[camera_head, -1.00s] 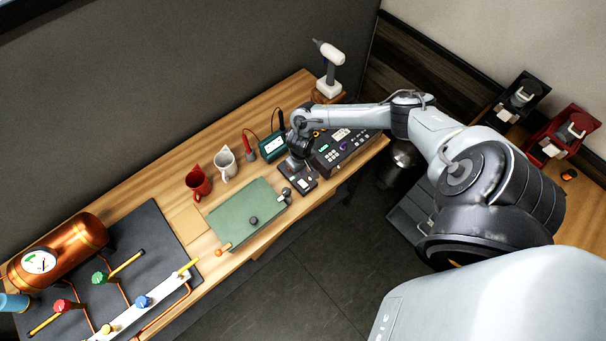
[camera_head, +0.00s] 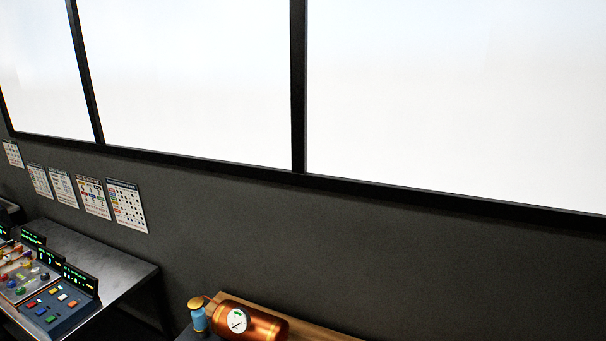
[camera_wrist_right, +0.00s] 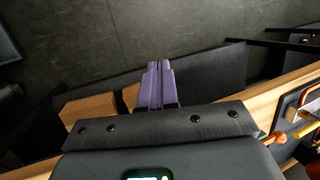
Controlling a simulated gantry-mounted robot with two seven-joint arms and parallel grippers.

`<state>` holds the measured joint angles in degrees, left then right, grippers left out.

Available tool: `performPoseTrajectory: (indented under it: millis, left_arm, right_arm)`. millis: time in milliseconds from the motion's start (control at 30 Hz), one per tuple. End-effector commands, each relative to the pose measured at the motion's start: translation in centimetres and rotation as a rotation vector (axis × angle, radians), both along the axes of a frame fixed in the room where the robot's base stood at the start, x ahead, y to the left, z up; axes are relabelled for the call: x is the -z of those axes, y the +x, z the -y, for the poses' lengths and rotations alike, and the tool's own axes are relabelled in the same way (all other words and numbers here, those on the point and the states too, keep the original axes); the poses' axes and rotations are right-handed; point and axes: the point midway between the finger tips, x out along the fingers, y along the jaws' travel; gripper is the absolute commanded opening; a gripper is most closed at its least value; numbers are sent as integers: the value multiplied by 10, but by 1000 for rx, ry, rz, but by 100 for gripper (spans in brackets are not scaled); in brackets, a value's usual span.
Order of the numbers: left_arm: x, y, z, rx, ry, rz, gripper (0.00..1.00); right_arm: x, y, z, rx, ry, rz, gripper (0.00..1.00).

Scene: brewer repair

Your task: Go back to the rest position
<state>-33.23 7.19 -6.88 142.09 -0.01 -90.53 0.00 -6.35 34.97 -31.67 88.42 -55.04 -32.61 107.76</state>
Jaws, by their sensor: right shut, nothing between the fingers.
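My right gripper (camera_wrist_right: 158,84) shows in the right wrist view. Its two purple fingers are pressed together with nothing between them. They point over the dark floor (camera_wrist_right: 60,50), past a wooden edge. Neither of my arms shows in the head view, and my left gripper is in no view.
In the head view, a copper tank with a gauge (camera_head: 258,322) stands on a wooden bench at the bottom. A metal table with control panels (camera_head: 60,302) is at lower left. Windows (camera_head: 440,90) and a dark wall (camera_head: 400,250) fill the rest. Copper pipes (camera_wrist_right: 305,105) are at right in the wrist view.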

Motion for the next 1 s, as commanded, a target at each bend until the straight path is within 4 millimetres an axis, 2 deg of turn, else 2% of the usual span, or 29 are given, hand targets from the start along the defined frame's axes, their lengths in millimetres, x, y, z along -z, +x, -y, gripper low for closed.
performPoseTrajectory:
  millis: [33,67,100,133,200,267,400,500,600,700,833,1000]
  left_arm:
    - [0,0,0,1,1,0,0]
    - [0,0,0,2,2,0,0]
    - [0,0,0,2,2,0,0]
    - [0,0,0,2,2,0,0]
    - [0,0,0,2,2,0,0]
    - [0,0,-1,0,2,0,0]
    - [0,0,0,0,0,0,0]
    - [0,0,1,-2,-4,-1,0]
    - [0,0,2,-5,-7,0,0]
    - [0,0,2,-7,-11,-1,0]
    - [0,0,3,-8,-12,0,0]
    - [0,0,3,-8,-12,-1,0]
  right_arm:
    - [-14,-5,-45,12,59,55,0]
    - [-25,-3,-65,20,80,98,0]
    - [-44,4,-89,35,100,168,0]
    - [-60,10,-100,47,99,223,0]
    - [-98,29,-107,71,63,342,0]
    - [-131,44,-95,84,-1,421,0]
    - [-196,61,-44,57,-181,514,0]
    - [-234,66,-10,-18,-286,539,0]
    - [-257,61,12,-133,-358,535,0]
    - [-262,51,20,-259,-389,507,0]
    - [-259,42,24,-398,-405,472,0]
    - [-258,40,24,-456,-409,468,0]
